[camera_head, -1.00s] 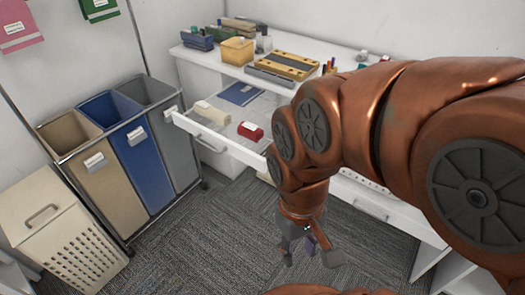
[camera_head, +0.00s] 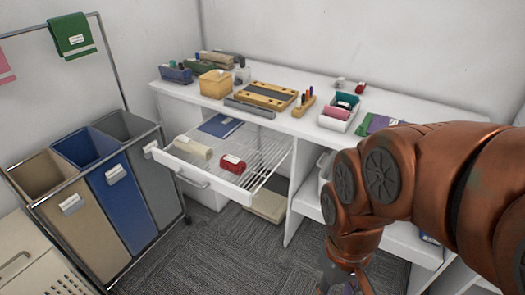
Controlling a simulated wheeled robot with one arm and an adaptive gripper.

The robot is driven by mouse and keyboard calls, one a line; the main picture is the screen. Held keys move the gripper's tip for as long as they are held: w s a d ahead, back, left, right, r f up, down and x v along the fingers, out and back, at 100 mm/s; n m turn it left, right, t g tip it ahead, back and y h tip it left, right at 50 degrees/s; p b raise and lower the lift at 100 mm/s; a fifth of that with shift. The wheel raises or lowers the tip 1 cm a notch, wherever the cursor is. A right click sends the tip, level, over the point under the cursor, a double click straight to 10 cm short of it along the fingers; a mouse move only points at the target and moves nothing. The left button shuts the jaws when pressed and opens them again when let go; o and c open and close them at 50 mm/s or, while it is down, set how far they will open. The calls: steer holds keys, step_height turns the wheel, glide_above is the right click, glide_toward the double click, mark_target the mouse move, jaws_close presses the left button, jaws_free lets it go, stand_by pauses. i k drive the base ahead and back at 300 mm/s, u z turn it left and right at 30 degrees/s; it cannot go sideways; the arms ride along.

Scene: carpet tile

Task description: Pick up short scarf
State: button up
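No item is clearly marked as the short scarf. A cream roll (camera_head: 193,147) with a pale label lies at the left of the open wire drawer (camera_head: 190,181). A red roll (camera_head: 233,163) with a white label lies to its right in the drawer. A small white bin (camera_head: 336,124) on the worktop holds a pink roll (camera_head: 336,112) and a teal roll (camera_head: 347,101). Green and purple folded cloths (camera_head: 379,124) lie right of it, partly behind my arm. My gripper (camera_head: 345,288) is at the bottom edge, mostly cut off, away from all of these.
A blue flat item (camera_head: 220,125) lies at the drawer's back. The white worktop (camera_head: 300,70) carries a yellow box (camera_head: 215,83) and wooden holders. Laundry bins (camera_head: 116,190) stand left, with a green towel (camera_head: 72,35) hung above. Carpet (camera_head: 240,250) before the drawer is clear.

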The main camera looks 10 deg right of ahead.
mark_target(233, 165)
steer(key=z, duration=0.15)
steer(key=i, duration=1.1)
steer(key=z, duration=0.9)
steer(key=k, duration=1.15)
steer(key=u, duration=1.5)
steer(key=i, duration=0.5)
steer(key=u, duration=0.1)
